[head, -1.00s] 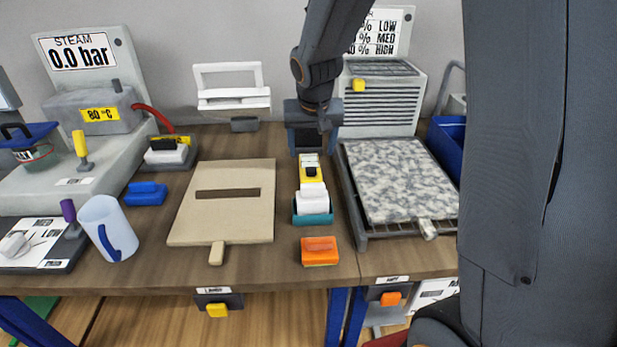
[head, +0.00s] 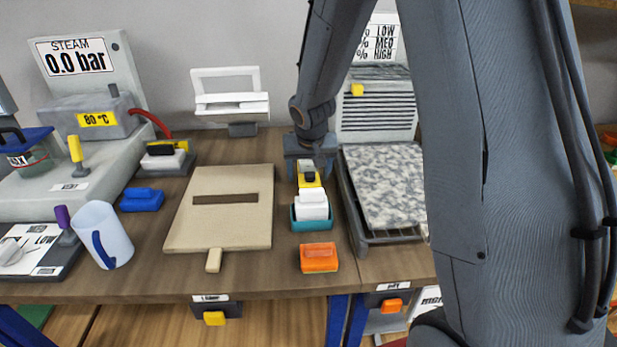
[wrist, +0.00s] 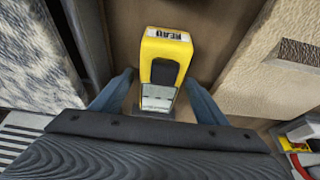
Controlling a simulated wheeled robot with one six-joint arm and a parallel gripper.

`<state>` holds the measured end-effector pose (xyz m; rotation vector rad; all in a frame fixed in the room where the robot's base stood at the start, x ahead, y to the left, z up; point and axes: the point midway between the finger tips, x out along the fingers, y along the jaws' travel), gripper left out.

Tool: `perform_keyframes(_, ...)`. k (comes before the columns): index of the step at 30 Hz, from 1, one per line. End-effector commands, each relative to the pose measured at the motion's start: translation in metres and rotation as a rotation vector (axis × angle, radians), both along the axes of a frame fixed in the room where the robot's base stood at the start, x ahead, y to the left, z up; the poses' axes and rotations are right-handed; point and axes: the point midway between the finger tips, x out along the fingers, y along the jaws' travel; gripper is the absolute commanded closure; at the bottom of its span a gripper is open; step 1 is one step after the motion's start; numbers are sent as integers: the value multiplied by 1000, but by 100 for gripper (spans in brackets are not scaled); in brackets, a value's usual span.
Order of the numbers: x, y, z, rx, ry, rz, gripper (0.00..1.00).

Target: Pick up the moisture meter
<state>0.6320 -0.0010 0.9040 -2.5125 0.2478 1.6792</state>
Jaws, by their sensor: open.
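The moisture meter appears to be the yellow device (wrist: 166,50) with a black panel, a silver-grey end and a white label, seen from above in the wrist view. In the head view the yellow body (head: 309,181) lies beyond a white piece in a teal holder (head: 310,223), partly hidden by my arm. My gripper (wrist: 160,95) is open, with one finger on each side of the device's silver-grey end in the wrist view. It also shows in the head view (head: 311,162) at the device's far end. I cannot tell whether the fingers touch it.
A beige slotted board (head: 222,230) lies to the left, and a tray with a speckled grey pad (head: 385,185) is close on the right. An orange block (head: 319,258) sits in front near the table edge. Some wood between them is bare.

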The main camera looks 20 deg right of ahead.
Motion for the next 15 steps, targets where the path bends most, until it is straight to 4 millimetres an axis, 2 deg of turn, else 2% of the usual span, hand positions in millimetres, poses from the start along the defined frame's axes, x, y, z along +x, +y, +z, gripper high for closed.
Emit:
perform_keyframes(9,2,-1,-5,0,0,0,33)
perform_keyframes(11,2,-1,-5,0,0,0,41)
perform_keyframes(15,2,-1,-4,0,0,0,65)
